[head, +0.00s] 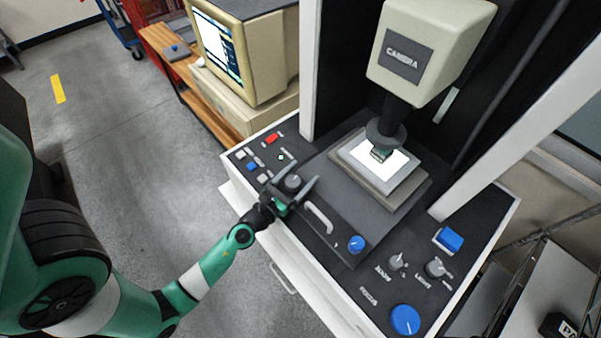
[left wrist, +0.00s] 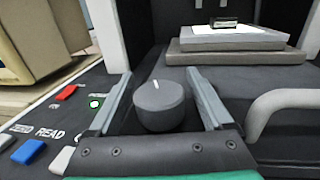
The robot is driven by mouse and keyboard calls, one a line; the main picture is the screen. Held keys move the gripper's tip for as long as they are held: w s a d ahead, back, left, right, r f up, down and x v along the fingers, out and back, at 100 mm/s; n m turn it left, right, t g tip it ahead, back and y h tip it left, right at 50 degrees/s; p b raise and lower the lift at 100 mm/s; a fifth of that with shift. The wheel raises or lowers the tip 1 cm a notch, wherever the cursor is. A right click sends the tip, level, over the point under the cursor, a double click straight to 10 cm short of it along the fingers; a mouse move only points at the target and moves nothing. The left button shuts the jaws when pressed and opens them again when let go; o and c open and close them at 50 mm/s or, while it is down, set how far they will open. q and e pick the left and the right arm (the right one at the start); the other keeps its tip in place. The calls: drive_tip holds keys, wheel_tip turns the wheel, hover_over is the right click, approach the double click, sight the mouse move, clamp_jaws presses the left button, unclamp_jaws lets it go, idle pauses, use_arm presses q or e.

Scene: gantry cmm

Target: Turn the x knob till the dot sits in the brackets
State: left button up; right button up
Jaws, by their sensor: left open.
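The x knob, a dark grey round knob with a white pointer line (left wrist: 159,105), stands on the machine's panel. In the head view the knob (head: 292,182) is at the left front of the stage. My left gripper (head: 297,185) is open, with one finger on each side of the knob; in the left wrist view (left wrist: 164,98) gaps show between knob and fingers. The pointer line points nearly away from the gripper. The monitor (head: 217,45) is lit at the back left; its dot and brackets are too small to make out. My right gripper is not in view.
A curved grey handle (head: 320,217) is just right of the gripper. A blue knob (head: 356,244) is further right. Red, blue and white buttons (head: 252,167) lie to the left. The camera head (head: 430,50) hangs over the lit stage (head: 352,157).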

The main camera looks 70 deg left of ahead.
use_arm(q)
clamp_jaws()
drive_tip(key=shift+f+b, duration=0.2)
drive_tip(key=shift+b, duration=0.25)
drive_tip(key=shift+f+m+t+h+b, duration=0.2)
drive_tip(key=shift+m+t+h+b, duration=0.2)
drive_tip(key=shift+m+h+b, duration=0.5)
drive_tip(key=h, duration=0.1)
drive_tip(key=m+h+b, duration=0.1)
drive_tip(key=shift+d+r+t+h+b, duration=0.15)
drive_tip(key=shift+d+t+h+b, duration=0.15)
drive_tip(key=shift+t, duration=0.1)
drive_tip(key=shift+w+d+r+m+h, duration=0.15)
drive_tip(key=shift+d+m+h, duration=0.15)
drive_tip(key=shift+m+h, duration=0.65)
unclamp_jaws()
